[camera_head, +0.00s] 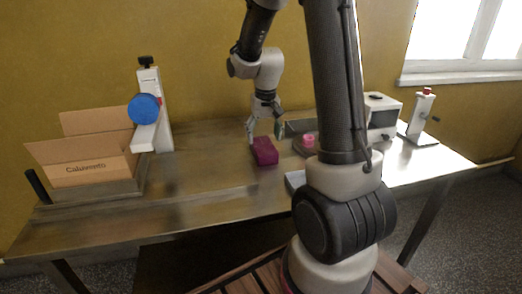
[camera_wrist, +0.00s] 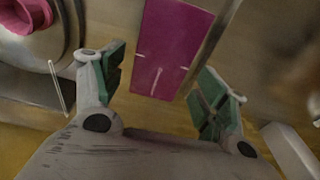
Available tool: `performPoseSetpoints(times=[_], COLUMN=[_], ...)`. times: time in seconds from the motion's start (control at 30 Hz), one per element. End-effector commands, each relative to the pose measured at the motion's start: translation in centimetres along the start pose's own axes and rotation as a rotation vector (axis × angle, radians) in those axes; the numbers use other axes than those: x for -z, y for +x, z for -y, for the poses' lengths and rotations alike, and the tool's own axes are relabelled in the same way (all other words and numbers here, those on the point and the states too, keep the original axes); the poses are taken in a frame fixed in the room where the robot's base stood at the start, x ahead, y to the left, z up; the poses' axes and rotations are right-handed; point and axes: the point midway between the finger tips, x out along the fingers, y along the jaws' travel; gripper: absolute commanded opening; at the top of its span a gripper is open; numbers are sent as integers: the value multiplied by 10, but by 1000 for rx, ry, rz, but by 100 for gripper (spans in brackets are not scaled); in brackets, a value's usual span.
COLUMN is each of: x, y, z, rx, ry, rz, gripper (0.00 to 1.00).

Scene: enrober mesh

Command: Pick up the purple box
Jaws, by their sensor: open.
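The purple box (camera_head: 265,151) lies on the metal table (camera_head: 212,180), near its middle. In the wrist view the purple box (camera_wrist: 168,45) appears as a magenta block with pale marks, running past the top edge of the picture. My gripper (camera_head: 264,130) hangs just above and behind the box in the head view, pointing down. In the wrist view its two green-padded fingers (camera_wrist: 158,90) are spread apart, with the near end of the box between them. The fingers look clear of the box on both sides. Nothing is held.
At left stand an open cardboard box (camera_head: 92,174) and a white device with a blue disc (camera_head: 144,109). A pink cup-like item (camera_head: 309,140) and a white machine (camera_head: 383,112) are right of the box. The table's left middle is clear.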

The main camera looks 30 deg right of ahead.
Motion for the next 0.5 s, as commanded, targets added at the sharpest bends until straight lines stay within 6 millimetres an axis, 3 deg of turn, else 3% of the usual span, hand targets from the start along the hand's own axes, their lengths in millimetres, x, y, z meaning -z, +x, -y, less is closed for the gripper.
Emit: performPoseSetpoints(times=[0.3, 0.5], x=[-8, -7], y=[45, 48], z=[3, 3], rx=[0, 0], ry=[-1, -1], rz=[3, 0], gripper=[73, 73])
